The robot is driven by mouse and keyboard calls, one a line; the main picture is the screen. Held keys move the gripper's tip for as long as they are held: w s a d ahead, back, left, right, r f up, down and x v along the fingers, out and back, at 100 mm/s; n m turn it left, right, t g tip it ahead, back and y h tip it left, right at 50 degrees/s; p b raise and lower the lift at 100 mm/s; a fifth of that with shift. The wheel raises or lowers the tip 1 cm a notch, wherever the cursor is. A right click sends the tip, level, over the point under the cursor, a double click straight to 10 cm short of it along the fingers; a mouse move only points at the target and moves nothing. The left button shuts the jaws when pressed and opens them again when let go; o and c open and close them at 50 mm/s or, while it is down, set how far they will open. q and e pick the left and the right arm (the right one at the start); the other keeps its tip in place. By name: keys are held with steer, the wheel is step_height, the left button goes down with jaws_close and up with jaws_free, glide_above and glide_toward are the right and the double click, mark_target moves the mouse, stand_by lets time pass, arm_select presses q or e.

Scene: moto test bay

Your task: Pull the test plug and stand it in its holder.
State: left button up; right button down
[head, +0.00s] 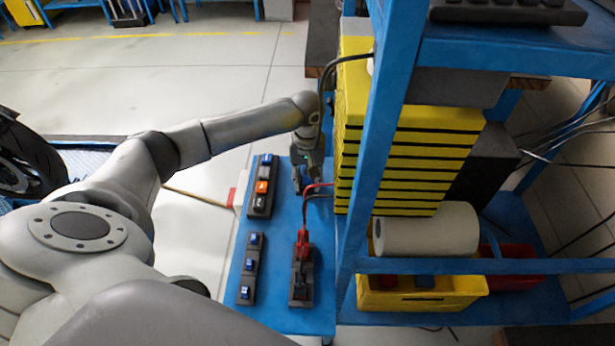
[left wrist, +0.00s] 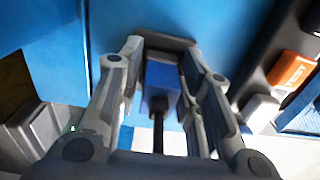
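My left gripper (head: 304,178) points down over the far end of the narrow blue bench, beside the yellow stack. In the left wrist view its two fingers (left wrist: 163,62) stand close on either side of a blue plug (left wrist: 162,82), seemingly shut on it. A black cord runs from the plug toward the wrist. A dark piece (left wrist: 165,42) lies just beyond the plug; whether the plug sits in it cannot be told. In the head view the gripper hides the plug. I cannot tell which block is the holder. My right gripper is not in view.
On the bench (head: 276,310) stand a dark switch block (head: 262,187), a strip with blue pieces (head: 249,268) and a dark block with red clips (head: 302,245). A blue rack post (head: 378,130) and yellow stack (head: 410,140) rise close on the right. A cord (head: 327,75) hangs by my arm.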

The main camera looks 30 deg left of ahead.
arm_select(q)
steer(key=shift+o, duration=1.2)
steer(key=shift+r, duration=0.1)
step_height(320, 180, up, 12)
steer(key=shift+f, duration=0.1)
